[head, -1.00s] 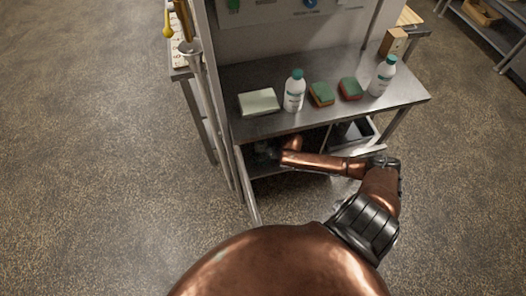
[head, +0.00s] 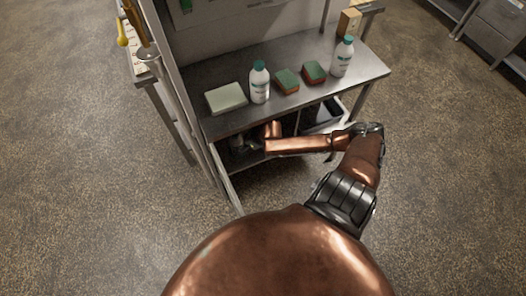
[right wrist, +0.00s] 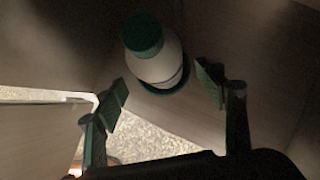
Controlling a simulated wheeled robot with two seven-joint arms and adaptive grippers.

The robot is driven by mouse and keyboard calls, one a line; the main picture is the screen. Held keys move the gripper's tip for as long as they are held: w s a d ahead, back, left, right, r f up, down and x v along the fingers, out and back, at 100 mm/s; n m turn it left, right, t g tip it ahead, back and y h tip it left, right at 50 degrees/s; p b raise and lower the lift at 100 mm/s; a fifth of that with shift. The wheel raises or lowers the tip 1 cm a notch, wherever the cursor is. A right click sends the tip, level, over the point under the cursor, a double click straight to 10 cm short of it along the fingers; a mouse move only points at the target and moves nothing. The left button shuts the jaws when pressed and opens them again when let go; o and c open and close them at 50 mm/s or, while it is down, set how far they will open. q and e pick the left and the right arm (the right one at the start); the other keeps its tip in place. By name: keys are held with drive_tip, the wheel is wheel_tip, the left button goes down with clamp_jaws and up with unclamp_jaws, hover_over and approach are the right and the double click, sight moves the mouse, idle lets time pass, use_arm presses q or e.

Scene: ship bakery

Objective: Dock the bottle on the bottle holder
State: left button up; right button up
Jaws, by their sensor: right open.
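In the right wrist view a white bottle (right wrist: 160,62) with a dark green cap stands between the fingertips of my right gripper (right wrist: 164,82). The fingers are open, one on each side, with gaps to the bottle. A dark green rim shows at the bottle's base; I cannot tell whether it is part of a holder. In the head view my right gripper (head: 240,144) is low under the table top, mostly in shadow. Two more white bottles with teal caps stand on the table, one near the middle (head: 260,85) and one at the right (head: 342,60). My left gripper is not in view.
The metal table (head: 228,125) also holds a pale block (head: 226,98) and two green-and-red sponges (head: 287,80) (head: 313,72). An open door (head: 228,188) stands at the left.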

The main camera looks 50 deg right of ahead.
drive_tip(key=s+d+p, duration=0.1)
drive_tip(key=s, duration=1.1)
drive_tip(key=shift+d+p, duration=0.35)
drive_tip(key=shift+d, duration=0.05)
drive_tip(key=shift+w+a, duration=0.1)
